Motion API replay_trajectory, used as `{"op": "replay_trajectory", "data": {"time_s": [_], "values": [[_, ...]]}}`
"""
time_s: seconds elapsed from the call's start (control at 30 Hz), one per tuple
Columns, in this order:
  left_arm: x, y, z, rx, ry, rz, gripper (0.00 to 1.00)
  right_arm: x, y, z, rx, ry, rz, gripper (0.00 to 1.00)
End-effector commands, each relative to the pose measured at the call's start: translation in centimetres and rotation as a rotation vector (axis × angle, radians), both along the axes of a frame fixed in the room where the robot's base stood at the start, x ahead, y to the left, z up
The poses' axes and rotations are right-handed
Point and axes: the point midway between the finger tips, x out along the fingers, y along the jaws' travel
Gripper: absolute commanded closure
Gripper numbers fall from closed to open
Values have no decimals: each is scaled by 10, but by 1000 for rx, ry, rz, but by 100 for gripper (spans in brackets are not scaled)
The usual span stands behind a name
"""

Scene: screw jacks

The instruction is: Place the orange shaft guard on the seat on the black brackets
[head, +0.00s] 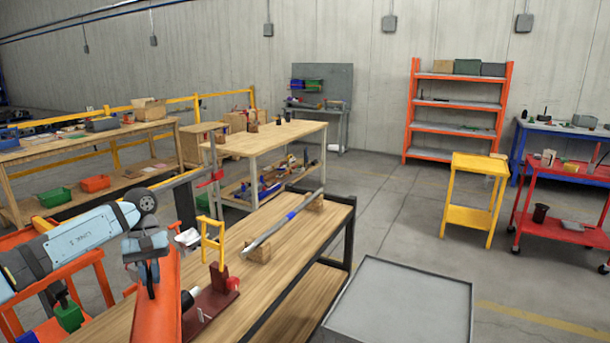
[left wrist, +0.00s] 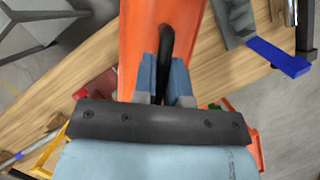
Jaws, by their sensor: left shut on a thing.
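The orange shaft guard (head: 157,305) is a long bright orange piece in the lower left of the head view, above the near end of the wooden workbench (head: 315,220). My left gripper (head: 149,272) is shut on its black handle, and the guard hangs below the jaws. In the left wrist view the guard (left wrist: 150,25) runs up from between the blue-grey fingers (left wrist: 165,80), which grip the dark curved handle (left wrist: 166,45). I cannot make out the black brackets or their seat for certain. My right gripper is not in view.
A grey shaft with a blue band (head: 290,215) rests on wooden blocks. A yellow stand (head: 478,165) stands farther back.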

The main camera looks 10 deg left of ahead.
Motion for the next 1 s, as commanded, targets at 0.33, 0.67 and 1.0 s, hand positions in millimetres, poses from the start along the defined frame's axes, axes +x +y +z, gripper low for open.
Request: {"op": "replay_trajectory", "data": {"time_s": [0.33,0.67,1.0], "values": [[-9,-150,-19,-2,-5,-373,100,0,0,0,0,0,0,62],[-13,-217,-29,0,-4,-541,100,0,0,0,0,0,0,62],[-14,-235,-31,2,-8,-588,100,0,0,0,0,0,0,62]]}}
